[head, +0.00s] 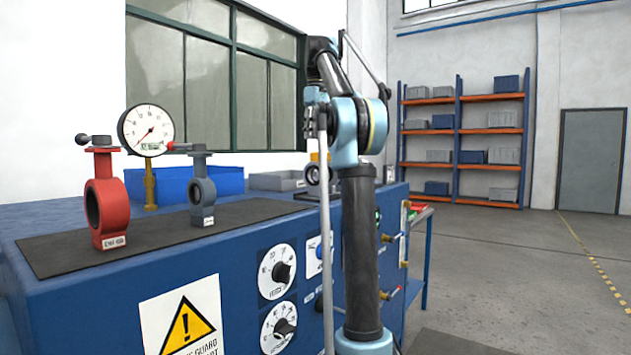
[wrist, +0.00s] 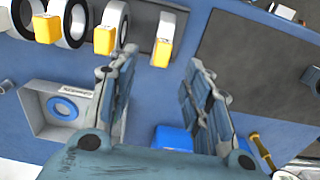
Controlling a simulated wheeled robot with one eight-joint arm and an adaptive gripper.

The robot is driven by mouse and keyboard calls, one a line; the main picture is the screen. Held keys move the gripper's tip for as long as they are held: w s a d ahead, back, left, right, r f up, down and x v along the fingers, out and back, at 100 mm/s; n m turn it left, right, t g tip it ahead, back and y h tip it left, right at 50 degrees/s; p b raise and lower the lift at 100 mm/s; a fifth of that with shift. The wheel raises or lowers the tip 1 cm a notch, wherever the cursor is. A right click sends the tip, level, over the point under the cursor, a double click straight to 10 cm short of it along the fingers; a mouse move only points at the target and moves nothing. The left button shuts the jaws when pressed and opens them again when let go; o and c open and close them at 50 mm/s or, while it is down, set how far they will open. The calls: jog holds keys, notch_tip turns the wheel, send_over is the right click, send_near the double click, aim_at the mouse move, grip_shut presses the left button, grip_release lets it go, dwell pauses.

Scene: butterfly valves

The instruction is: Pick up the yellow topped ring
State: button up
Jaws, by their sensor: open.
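In the wrist view, several rings stand in a row at the top left, with yellow blocks on them. These are a left yellow block (wrist: 47,29), a middle one (wrist: 105,40) and a right one (wrist: 162,52). My gripper (wrist: 160,60) is open and empty, its fingers spread above the bench, the right yellow block showing between the fingertips. I cannot tell the height gap. In the head view, a ring with a yellow top (head: 313,172) shows on the bench, partly hidden behind my arm.
A blue bin (head: 175,184) and a grey tray (head: 262,181) are behind. In the wrist view, the tray holds a blue ring (wrist: 62,107).

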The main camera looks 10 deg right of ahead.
aim_at(316, 165)
jog(key=shift+s+f, duration=0.1)
jog(key=shift+f, duration=6)
grip_shut()
